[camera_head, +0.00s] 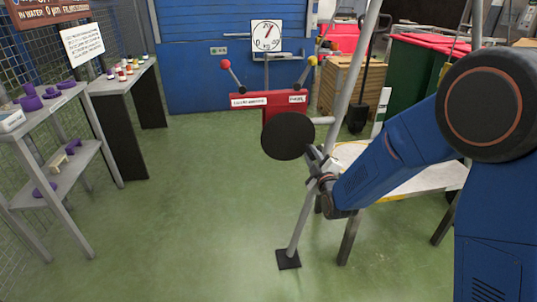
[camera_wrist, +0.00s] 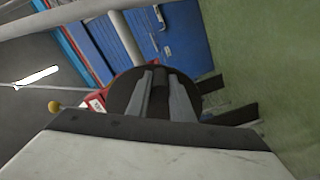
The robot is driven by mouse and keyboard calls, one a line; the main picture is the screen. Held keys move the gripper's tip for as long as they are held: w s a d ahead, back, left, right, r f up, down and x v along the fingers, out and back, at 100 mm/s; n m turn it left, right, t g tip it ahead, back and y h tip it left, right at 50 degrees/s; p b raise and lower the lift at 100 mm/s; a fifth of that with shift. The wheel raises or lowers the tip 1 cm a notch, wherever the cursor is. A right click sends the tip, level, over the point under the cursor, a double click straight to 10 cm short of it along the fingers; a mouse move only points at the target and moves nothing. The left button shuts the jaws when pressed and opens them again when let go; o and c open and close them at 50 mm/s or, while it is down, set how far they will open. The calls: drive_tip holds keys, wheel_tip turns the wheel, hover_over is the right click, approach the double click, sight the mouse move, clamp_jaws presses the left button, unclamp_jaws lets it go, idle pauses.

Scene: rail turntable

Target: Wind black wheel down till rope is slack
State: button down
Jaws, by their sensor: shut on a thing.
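The black wheel (camera_head: 288,136) is a dark round disc beside the leaning grey pole (camera_head: 340,100) in the head view. In the wrist view the wheel (camera_wrist: 122,92) is straight ahead, behind my fingers. My gripper (camera_head: 316,156) is at the wheel's lower right side. In the wrist view my gripper (camera_wrist: 160,74) has its two grey fingers closed on a dark piece at the wheel, which looks like its handle. I cannot make out the rope or its tension in either view.
A red panel (camera_head: 270,100) with labels and two levers stands behind the wheel, below a white dial (camera_head: 267,35). A pale table (camera_head: 425,180) is behind my arm. Grey shelves (camera_head: 50,120) stand at left. The green floor between is clear.

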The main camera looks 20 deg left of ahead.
drive_tip(key=shift+w+d+r+n, duration=0.1)
drive_tip(key=shift+d+r+n, duration=0.05)
drive_tip(key=shift+r+n, duration=0.35)
drive_tip(key=shift+w+d+r+n, duration=0.1)
drive_tip(key=shift+d+r+n, duration=0.05)
drive_tip(key=shift+r+n, duration=0.3)
drive_tip(key=c, duration=1.4)
unclamp_jaws()
drive_tip(key=shift+f, duration=0.15)
drive_tip(key=shift+o, duration=0.2)
drive_tip(key=v, duration=0.8)
drive_tip(key=shift+f, duration=0.1)
